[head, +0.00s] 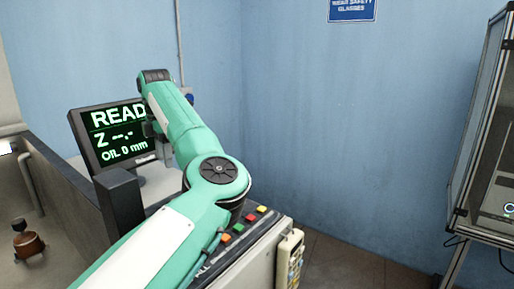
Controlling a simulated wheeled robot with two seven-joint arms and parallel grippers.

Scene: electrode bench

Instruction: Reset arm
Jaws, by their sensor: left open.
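My left arm reaches in from the bottom left, bends at its elbow and rises to a wrist in front of a dark monitor (88,133). My left gripper (153,133) is small, grey and partly hidden by my forearm; it hangs below the wrist in front of the screen's right side. It is open, and I see nothing between its fingers. The screen shows green text, "READ" cut off by my arm, "Z --.-" and "OIL 0 mm". My right gripper is not in view.
A control panel with coloured buttons (239,228) lies under my elbow, with a handheld pendant (290,258) on its side. A framed enclosure (478,130) stands at right. Floor between is clear.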

